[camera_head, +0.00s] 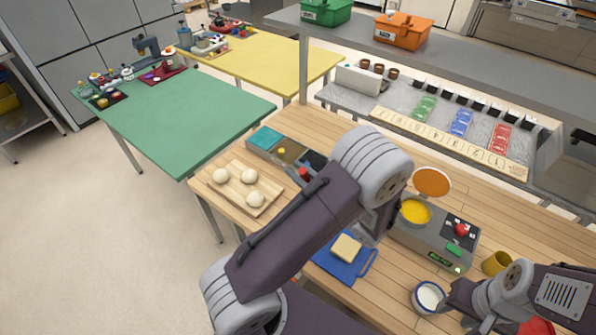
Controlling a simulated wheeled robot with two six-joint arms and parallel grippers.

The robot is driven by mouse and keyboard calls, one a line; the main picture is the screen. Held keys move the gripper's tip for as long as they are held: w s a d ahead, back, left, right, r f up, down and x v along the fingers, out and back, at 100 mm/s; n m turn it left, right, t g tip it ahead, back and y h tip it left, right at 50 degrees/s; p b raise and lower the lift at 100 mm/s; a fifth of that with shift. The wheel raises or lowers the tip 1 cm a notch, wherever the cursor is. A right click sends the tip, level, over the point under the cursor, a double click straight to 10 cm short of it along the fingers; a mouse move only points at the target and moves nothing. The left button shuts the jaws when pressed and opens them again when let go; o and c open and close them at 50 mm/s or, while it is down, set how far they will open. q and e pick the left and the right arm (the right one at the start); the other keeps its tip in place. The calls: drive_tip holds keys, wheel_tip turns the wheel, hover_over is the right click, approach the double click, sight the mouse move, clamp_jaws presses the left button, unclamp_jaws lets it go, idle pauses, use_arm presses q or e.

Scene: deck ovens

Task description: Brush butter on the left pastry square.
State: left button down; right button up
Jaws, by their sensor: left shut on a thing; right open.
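A pale yellow pastry square (346,247) lies on a blue board with a handle (330,263), below the middle of the head view. My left arm crosses the picture in front of the board's left and upper side, so I cannot tell whether another square lies there. My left gripper (376,222) is mostly hidden by its own wrist, just above and right of the pastry. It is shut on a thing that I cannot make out. A pan of yellow butter (415,211) stands on a grey unit to the right. My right gripper (458,298) is open, beside a white bowl with a blue rim (429,297).
An orange disc (432,181) stands behind the butter. A mustard cup (496,263) is at the right. A wooden board (237,193) with several dough balls lies at the left, below a row of containers (278,147). A shelf (440,58) overhangs the back.

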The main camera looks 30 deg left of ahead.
use_arm(q)
wheel_tip(320, 180, down, 6)
drive_tip(key=b, duration=0.4)
drive_tip(key=shift+d+b, duration=0.1)
drive_tip(key=shift+b, duration=0.3)
drive_tip(key=shift+f+b, duration=0.4)
drive_tip(key=shift+f, duration=0.05)
idle(0.6)
drive_tip(key=shift+w+d, duration=0.3)
drive_tip(key=shift+d, duration=0.25)
drive_tip(key=shift+w+d, duration=0.3)
drive_tip(key=shift+d, duration=0.2)
drive_tip(key=shift+w, duration=0.1)
drive_tip(key=shift+w, duration=0.25)
